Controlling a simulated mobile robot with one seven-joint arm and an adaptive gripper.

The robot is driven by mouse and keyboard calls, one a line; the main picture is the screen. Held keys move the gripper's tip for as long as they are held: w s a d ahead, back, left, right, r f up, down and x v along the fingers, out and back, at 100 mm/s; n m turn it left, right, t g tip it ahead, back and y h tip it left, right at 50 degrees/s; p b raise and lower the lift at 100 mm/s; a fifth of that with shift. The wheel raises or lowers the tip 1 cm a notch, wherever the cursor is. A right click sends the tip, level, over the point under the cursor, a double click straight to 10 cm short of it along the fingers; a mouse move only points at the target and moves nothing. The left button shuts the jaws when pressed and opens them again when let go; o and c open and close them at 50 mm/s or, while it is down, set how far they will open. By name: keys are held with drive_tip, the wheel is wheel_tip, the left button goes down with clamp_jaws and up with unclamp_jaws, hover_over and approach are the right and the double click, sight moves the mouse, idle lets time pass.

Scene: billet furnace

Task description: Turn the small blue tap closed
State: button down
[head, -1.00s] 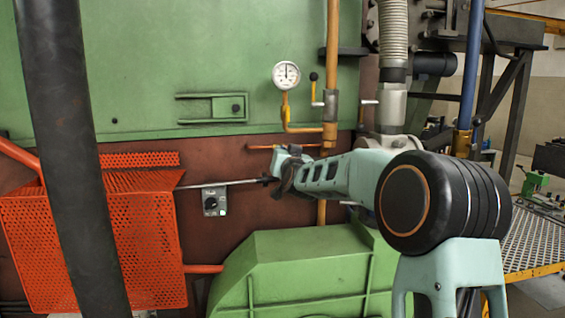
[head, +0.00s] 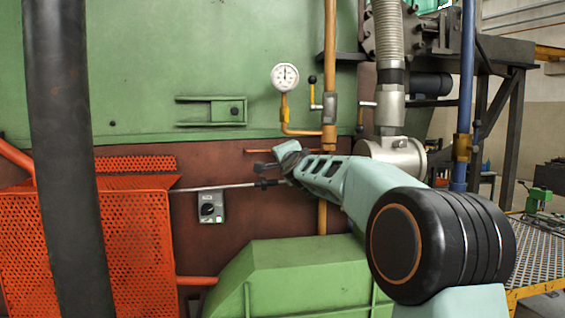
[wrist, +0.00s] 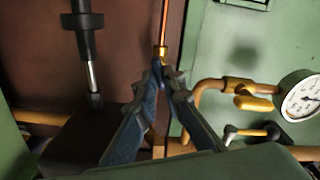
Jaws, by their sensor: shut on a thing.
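My gripper (wrist: 165,74) is at the brass fitting (wrist: 162,50) of a thin copper pipe (wrist: 165,20) in the wrist view. Its two bluish fingers close together at the fitting's end, on what I take to be the small blue tap. The tap itself is mostly hidden between the fingertips, so its handle angle cannot be told. In the head view my gripper (head: 262,167) reaches left, just below the thin copper pipe (head: 270,151), in front of the red-brown wall. The tap cannot be made out there.
A pressure gauge (head: 285,77) on a yellow pipe and a lever valve (head: 329,103) are above. A chrome rod (head: 215,187) and grey switch box (head: 210,207) are close below. A green housing (head: 300,270) is lower, and an orange mesh guard (head: 135,240) is left.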

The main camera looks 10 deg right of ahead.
drive_tip(key=shift+f+m+b, duration=0.1)
drive_tip(key=shift+m+b, duration=0.6)
drive_tip(key=shift+m, duration=1.5)
drive_tip(key=c, duration=2)
unclamp_jaws()
drive_tip(key=shift+c, duration=0.2)
drive_tip(key=s, duration=1.2)
